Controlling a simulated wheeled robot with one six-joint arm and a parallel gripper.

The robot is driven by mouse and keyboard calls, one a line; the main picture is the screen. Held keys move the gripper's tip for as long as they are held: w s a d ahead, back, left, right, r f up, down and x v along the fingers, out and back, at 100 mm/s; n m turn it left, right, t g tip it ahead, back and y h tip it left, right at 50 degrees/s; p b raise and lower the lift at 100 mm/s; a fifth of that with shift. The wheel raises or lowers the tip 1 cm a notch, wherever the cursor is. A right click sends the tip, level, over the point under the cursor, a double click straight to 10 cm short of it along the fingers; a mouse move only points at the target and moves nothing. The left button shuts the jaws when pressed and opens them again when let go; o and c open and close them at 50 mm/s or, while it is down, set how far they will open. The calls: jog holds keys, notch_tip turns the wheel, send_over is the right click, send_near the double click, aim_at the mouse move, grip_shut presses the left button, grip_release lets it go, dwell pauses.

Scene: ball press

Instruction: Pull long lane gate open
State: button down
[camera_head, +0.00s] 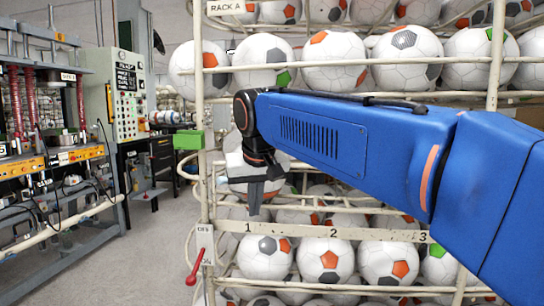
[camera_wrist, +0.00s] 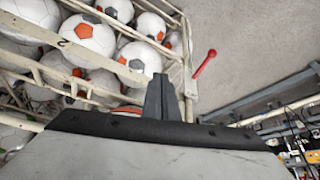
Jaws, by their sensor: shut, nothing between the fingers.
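A ball rack of cream tube bars (camera_head: 198,100) holds several white footballs with orange, grey or green panels. A long cream rail (camera_head: 300,230) marked 1, 2 and 3 crosses its front below my gripper; I cannot tell if this is the long lane gate. A red lever (camera_head: 195,268) hangs by the rack's left post; it also shows in the wrist view (camera_wrist: 205,62). My gripper (camera_head: 254,208) points down in front of the rack, above the rail near the 1. Its fingers are together and empty, and also show in the wrist view (camera_wrist: 161,78).
A press machine (camera_head: 60,160) with red springs and a control cabinet (camera_head: 126,95) stand at the left. The grey floor (camera_head: 150,240) between machine and rack is clear.

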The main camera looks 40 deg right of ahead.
jog(key=w+d+r+m+h, duration=0.1)
jog(key=w+d+r+m, duration=0.1)
jog(key=w+d+r, duration=0.45)
jog(key=w+d+r+m+h, duration=0.1)
jog(key=d+r+m, duration=0.2)
jog(key=r, duration=0.7)
jog(key=d+x, duration=0.1)
jog(key=x, duration=0.8)
jog(key=shift+w+r+g, duration=0.15)
jog(key=shift+g, duration=0.15)
